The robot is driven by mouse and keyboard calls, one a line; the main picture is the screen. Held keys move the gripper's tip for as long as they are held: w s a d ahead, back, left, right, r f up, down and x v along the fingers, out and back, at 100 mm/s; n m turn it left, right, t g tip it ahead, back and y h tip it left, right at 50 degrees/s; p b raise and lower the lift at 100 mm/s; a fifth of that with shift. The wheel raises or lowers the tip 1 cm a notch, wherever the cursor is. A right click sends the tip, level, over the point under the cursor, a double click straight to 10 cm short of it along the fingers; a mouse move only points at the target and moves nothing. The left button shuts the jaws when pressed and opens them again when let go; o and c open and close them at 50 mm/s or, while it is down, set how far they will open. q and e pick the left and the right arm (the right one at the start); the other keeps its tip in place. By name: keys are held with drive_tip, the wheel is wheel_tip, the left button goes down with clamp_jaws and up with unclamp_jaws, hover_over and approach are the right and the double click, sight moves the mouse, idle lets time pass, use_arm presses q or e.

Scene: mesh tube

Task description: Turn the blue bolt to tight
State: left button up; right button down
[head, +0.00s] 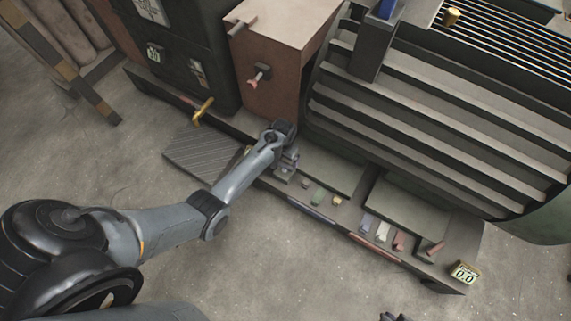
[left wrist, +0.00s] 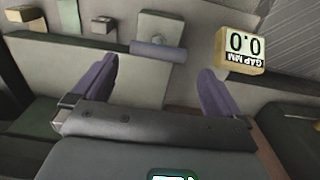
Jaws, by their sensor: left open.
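A slate-blue cylinder (left wrist: 158,50), which looks like the blue bolt, lies across a grey plate with a small pale block in the left wrist view. My left gripper (left wrist: 162,72) is open, its two purple fingers on either side of the cylinder's near side, apart from it. Nothing is held. In the head view my left gripper (head: 288,160) is over the bench's front edge, and my own arm hides much of the spot. A dark tip at the bottom edge (head: 392,316) looks like my right gripper.
Several small coloured blocks lie along the low bench (head: 455,250); another 0.0 display (head: 464,272) sits at its right end. A large ribbed machine (head: 430,110) and a brown box (head: 277,60) stand behind. A blue piece (head: 387,9) tops a dark post.

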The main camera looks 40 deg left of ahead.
sight(284, 165)
use_arm(q)
wheel_tip(284, 165, down, 7)
drive_tip(key=b, duration=0.4)
drive_tip(key=shift+f, duration=0.1)
drive_tip(key=shift+w+d+f+b, duration=0.1)
drive_tip(key=shift+d+f+b, duration=0.05)
drive_tip(key=shift+f+b, duration=0.65)
drive_tip(key=c, duration=0.8)
